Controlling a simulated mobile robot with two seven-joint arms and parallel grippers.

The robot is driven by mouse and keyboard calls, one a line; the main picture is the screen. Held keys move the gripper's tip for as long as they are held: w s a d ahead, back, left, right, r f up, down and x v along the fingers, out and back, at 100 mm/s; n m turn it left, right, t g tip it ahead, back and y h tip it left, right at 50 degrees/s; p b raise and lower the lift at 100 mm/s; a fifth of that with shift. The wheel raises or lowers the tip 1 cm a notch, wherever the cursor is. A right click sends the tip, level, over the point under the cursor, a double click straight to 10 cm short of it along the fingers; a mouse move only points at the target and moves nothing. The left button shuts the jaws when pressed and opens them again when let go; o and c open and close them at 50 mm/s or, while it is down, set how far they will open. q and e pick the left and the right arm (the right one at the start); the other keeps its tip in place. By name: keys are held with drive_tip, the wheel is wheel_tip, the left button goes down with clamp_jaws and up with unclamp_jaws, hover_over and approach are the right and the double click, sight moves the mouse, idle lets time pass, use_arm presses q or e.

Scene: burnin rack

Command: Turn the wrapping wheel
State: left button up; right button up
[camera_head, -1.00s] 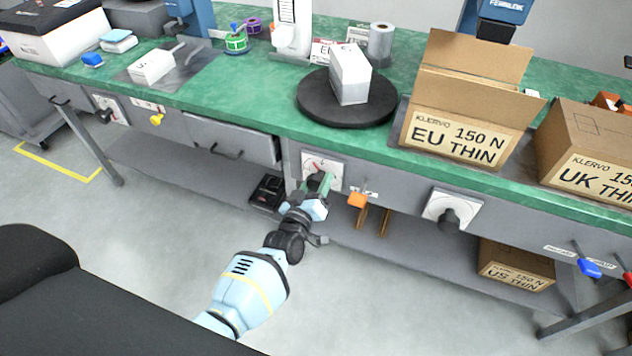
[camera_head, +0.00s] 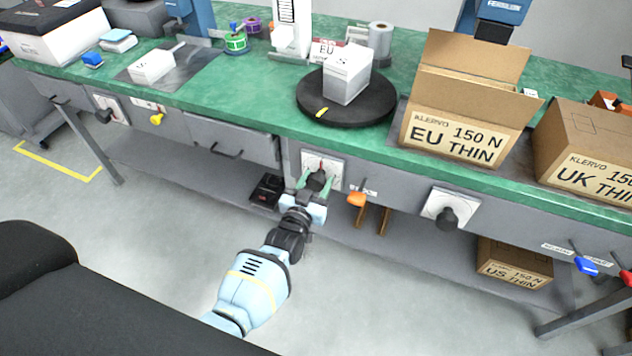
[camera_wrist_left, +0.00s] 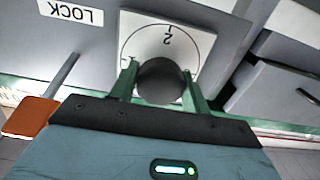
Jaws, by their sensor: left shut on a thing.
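The wrapping wheel appears to be the round black turntable (camera_head: 372,108) on the green bench, with a white box (camera_head: 346,78) standing on it and a yellow mark at its front edge. Below it, on the bench front, is a white dial plate (camera_head: 334,164) with a black knob (camera_head: 317,181). In the left wrist view the knob (camera_wrist_left: 160,82) is round, in front of the marked dial plate (camera_wrist_left: 168,40). My left gripper (camera_head: 316,184) has its green fingers on both sides of the knob, shut on it. My right gripper is not in view.
An orange lever (camera_head: 357,199) sits just right of the dial, beside a LOCK label in the wrist view (camera_wrist_left: 75,12). Another knob (camera_head: 448,218) is further right. The open EU box (camera_head: 455,140) stands right of the turntable. The floor in front is free.

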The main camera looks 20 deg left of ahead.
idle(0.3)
use_arm(q)
drive_tip(key=o, duration=1)
drive_tip(key=shift+s+a+p, duration=0.1)
drive_tip(key=shift+s+p, duration=0.5)
drive_tip(key=shift+s, duration=3.35)
